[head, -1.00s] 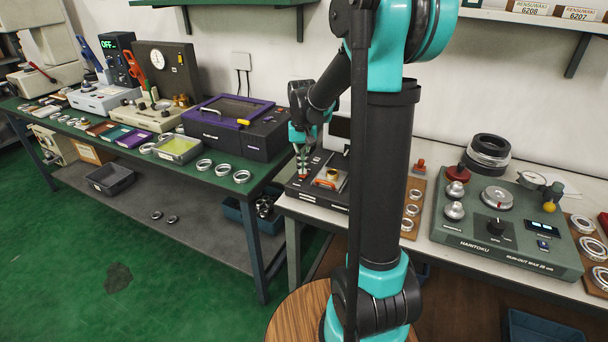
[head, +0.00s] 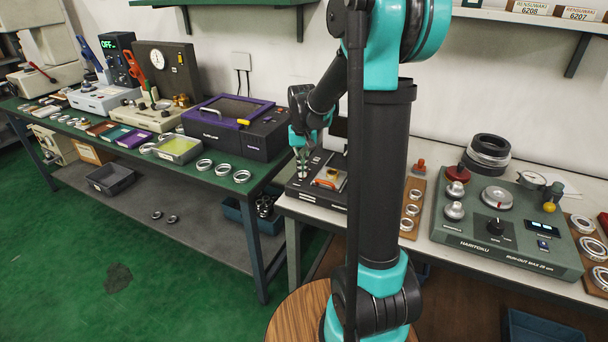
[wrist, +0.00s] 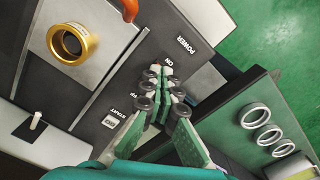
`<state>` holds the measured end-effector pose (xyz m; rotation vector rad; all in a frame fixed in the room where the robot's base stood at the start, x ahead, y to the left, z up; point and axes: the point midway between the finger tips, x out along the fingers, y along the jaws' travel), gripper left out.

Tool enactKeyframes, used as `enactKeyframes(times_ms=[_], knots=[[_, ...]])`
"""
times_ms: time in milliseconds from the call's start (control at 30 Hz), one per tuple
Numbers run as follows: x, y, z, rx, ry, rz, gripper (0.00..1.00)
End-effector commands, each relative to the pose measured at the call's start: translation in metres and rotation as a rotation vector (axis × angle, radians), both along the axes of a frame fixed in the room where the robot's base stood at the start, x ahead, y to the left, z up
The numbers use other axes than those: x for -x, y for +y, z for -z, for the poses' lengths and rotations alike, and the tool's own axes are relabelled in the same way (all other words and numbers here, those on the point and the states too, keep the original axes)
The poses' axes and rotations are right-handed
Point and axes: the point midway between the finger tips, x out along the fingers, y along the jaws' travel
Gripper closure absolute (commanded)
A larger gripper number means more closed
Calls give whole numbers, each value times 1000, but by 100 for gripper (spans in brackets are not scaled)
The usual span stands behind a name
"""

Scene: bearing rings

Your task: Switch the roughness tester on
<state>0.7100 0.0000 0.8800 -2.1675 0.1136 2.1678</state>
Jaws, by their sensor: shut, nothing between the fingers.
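The roughness tester is a dark box with a grey top plate (wrist: 92,88), on the white bench, where it also shows in the head view (head: 312,196). In the wrist view its panel has POWER and ON lettering (wrist: 178,52) and a START key (wrist: 110,121). My gripper (wrist: 161,78) is shut and empty, its fingertips at the panel just below the ON lettering. It points down at the tester's left part in the head view (head: 303,176). The power switch is hidden behind the fingers; I cannot tell its position or whether the tips touch it.
A brass-coloured ring (wrist: 70,43) sits on the tester, with an orange part (wrist: 130,9) beside it. A purple-lidded machine (head: 228,122) and loose rings (head: 223,170) stand on the green bench to the left. A green run-out tester (head: 500,235) stands to the right.

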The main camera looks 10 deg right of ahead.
Motion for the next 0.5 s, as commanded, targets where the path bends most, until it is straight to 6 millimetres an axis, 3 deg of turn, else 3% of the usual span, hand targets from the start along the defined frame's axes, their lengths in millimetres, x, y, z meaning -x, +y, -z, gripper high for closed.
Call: enactKeyframes(times_ms=[233, 500], knots=[[0, 0, -2, 0, 0, 0, 100], [0, 0, -22, 0, 0, 0, 100]])
